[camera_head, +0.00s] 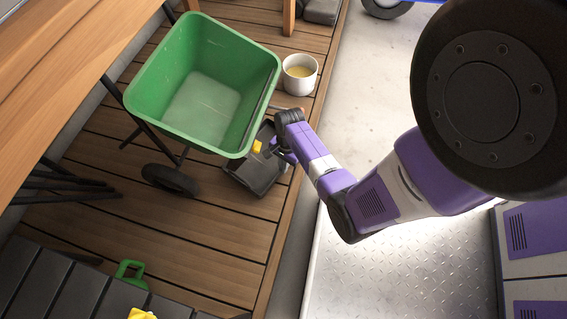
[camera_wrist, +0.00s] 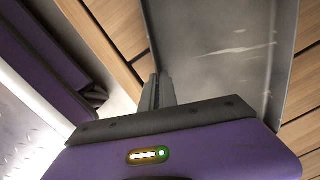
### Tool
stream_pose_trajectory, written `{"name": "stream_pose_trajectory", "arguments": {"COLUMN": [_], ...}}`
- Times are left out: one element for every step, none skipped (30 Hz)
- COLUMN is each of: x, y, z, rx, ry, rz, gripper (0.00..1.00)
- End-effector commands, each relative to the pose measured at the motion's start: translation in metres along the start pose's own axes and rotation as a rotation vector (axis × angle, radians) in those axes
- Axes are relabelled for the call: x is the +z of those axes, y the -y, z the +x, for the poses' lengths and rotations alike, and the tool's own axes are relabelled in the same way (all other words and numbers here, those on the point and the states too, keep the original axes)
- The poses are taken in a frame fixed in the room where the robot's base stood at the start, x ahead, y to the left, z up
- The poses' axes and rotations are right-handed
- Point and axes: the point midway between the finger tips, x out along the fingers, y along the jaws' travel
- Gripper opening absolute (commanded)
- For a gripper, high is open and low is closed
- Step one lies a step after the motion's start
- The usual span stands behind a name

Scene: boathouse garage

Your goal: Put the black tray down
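The black tray (camera_head: 262,178) is at the wooden deck beside the green wheelbarrow, partly hidden by the wheelbarrow and my arm. I cannot tell whether it rests on the planks or hangs just above them. In the wrist view the tray (camera_wrist: 225,45) looks grey and scuffed, with a raised side wall, and fills the upper right. My gripper (camera_head: 271,149) is at the tray's right side. In the wrist view its dark fingers (camera_wrist: 158,92) appear closed together on the tray's edge. A small yellow thing (camera_head: 257,146) shows by the fingers.
The green wheelbarrow (camera_head: 178,128) stands close behind and left of the tray. A white pot (camera_head: 299,80) with yellow contents is behind. A green watering can (camera_head: 131,274) is at the front left. Bare deck planks (camera_head: 215,225) lie in front of the tray.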

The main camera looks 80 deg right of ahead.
Motion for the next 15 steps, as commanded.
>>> {"name": "stream_pose_trajectory", "arguments": {"x": [-0.0002, -0.0002, -0.0003, -0.0003, -0.0003, -0.0003, -0.0003, -0.0003, -0.0004, -0.0004, -0.0004, -0.0005, -0.0005, -0.0006, -0.0006], "y": [0.0005, 0.0005, 0.0005, 0.0005, 0.0005, 0.0005, 0.0005, 0.0005, 0.0005, 0.0004, 0.0004, 0.0004, 0.0004, 0.0004, 0.0004], "z": [-0.0005, -0.0006, -0.0006, -0.0006, -0.0005, -0.0004, -0.0003, 0.0000, 0.0003, 0.0007, 0.0011, 0.0017, 0.0021, 0.0025, 0.0031], "rx": [-0.001, -0.001, -0.001, -0.001, -0.001, -0.001, -0.001, -0.001, -0.001, -0.001, -0.001, -0.001, -0.001, -0.001, 0.000], "ry": [0.000, 0.000, 0.000, 0.000, 0.000, 0.000, 0.000, 0.000, 0.000, 0.000, 0.000, 0.000, 0.000, 0.000, 0.000], "rz": [0.000, 0.000, 0.000, 0.000, 0.000, 0.000, 0.000, 0.000, 0.000, 0.000, 0.000, 0.000, 0.000, 0.000, 0.000], "gripper": [0.00, 0.00, 0.00, 0.00, 0.00, 0.00, 0.00, 0.00, 0.00, 0.00, 0.00, 0.00, 0.00, 0.00, 0.00]}}
